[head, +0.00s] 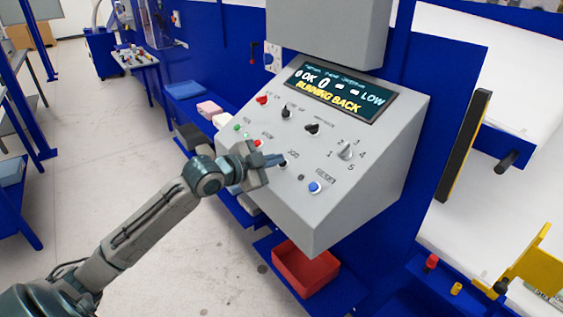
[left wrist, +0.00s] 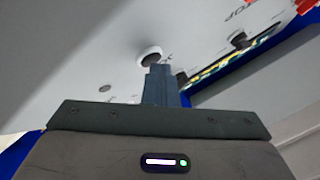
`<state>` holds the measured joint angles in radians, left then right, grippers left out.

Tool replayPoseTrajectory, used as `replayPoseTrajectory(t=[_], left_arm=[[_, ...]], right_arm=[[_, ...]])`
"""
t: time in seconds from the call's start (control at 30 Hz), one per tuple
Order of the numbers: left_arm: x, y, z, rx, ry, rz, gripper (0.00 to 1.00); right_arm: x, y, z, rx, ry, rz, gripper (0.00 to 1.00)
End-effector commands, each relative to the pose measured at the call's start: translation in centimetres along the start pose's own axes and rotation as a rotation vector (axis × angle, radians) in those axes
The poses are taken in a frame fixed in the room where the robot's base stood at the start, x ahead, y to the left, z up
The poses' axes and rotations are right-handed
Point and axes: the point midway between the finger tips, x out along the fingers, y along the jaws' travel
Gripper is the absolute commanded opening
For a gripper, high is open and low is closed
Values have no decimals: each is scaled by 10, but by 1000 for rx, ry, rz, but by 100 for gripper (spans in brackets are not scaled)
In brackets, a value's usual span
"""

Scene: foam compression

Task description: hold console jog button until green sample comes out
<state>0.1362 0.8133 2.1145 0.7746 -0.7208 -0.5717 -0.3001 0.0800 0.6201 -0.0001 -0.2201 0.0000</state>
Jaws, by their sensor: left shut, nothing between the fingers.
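The grey console (head: 370,185) has a sloped panel with knobs, buttons and a lit display (head: 341,90) that reads "RUNNING BACK" in yellow. My left gripper (head: 280,160) is shut and empty, its fingertips at the jog button (head: 283,165) below the jog label. In the left wrist view the shut fingers (left wrist: 159,70) overlap the lower edge of the dark jog button (left wrist: 150,57) in its white ring. I cannot tell whether the button is pressed in. I see no green sample. My right gripper is out of view.
A blue reset button (head: 315,187) and a numbered selector knob (head: 346,151) are on the same panel. A red bin (head: 318,276) is below the console. A pink block (head: 209,107) lies behind the console's left side.

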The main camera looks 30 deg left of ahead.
Motion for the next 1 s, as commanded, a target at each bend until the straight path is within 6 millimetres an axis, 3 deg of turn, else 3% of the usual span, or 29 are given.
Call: replayPoseTrajectory(t=[0.5,0.83,1.0], left_arm=[[-11,-9,-9,1,-2,1,0],[-12,-9,-9,0,0,0,0],[-21,-18,-17,4,-4,1,0]], right_arm=[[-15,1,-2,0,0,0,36],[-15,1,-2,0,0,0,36],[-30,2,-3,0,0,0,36]])
